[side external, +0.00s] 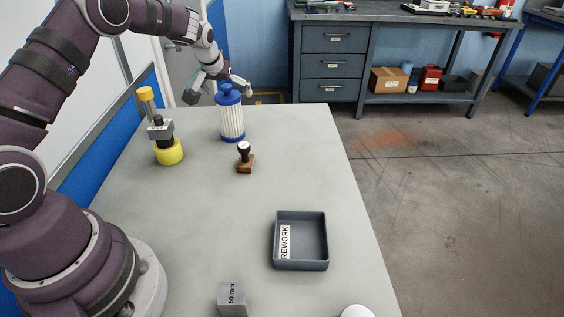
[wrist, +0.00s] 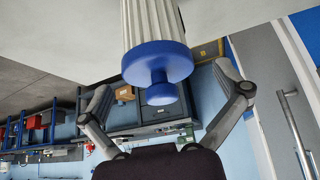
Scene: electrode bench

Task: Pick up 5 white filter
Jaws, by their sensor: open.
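The white filter (side external: 231,122) stands upright near the far end of the bench, a ribbed white cylinder with a blue base, blue cap and blue top knob. In the wrist view its ribbed body (wrist: 152,22) comes in from the top edge, with the blue cap and knob towards the middle. My gripper (side external: 218,93) is at the height of the filter's top, with its fingers spread wide and empty. In the wrist view my gripper (wrist: 163,82) has one finger on each side of the knob, with clear gaps.
A yellow-based device (side external: 168,152) with a yellow knob stands left of the filter. A wooden stamp (side external: 245,160) is close in front. A grey REWORK tray (side external: 322,238), empty, a 50 mm block (side external: 232,299) and a white round object (side external: 357,311) lie nearer. The bench's middle is clear.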

